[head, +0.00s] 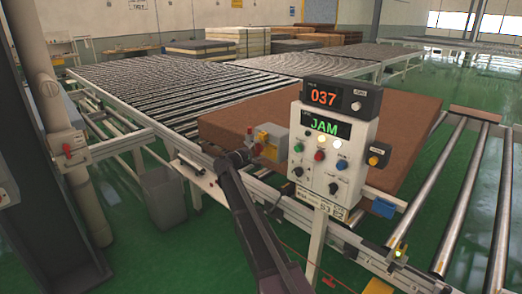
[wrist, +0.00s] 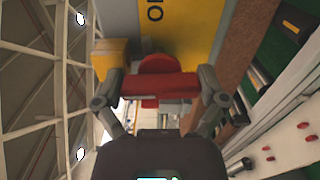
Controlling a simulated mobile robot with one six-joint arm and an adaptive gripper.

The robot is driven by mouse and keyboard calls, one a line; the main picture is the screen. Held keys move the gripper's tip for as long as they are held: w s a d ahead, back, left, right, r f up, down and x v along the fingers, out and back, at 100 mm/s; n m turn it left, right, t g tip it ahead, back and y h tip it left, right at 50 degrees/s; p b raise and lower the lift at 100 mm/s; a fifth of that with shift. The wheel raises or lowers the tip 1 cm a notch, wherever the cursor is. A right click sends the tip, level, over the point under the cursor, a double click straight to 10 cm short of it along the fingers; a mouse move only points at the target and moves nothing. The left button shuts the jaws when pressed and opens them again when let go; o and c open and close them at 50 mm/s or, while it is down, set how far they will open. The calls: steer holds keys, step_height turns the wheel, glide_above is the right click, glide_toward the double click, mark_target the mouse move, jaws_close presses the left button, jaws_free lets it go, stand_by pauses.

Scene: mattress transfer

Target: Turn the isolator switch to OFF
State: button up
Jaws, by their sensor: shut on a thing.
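The isolator switch is a yellow-and-grey box (head: 270,142) beside the conveyor, left of the control panel in the head view. In the wrist view its yellow face (wrist: 192,30) carries partly visible black lettering at the top. Its red handle (wrist: 158,84) lies as a bar across the picture, in front of a round red hub. My gripper (wrist: 160,92) is shut on the red handle, one finger at each end. In the head view my gripper (head: 244,155) is at the box's left side, and the handle is largely hidden there.
The control panel (head: 332,160) shows JAM in green; the unit above reads 037. A brown mattress (head: 400,125) lies on the rollers behind. A grey bin (head: 163,196) and a pipe with a red lever (head: 70,151) stand left.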

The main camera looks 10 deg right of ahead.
steer(key=n, duration=0.4)
steer(key=shift+a+n, duration=0.3)
steer(key=shift+a, duration=0.1)
steer(key=n, duration=0.9)
steer(key=shift+s, duration=0.1)
steer(key=shift+f+n, duration=0.1)
steer(key=shift+n, duration=1.8)
steer(key=shift+s, duration=0.1)
steer(key=o, duration=0.8)
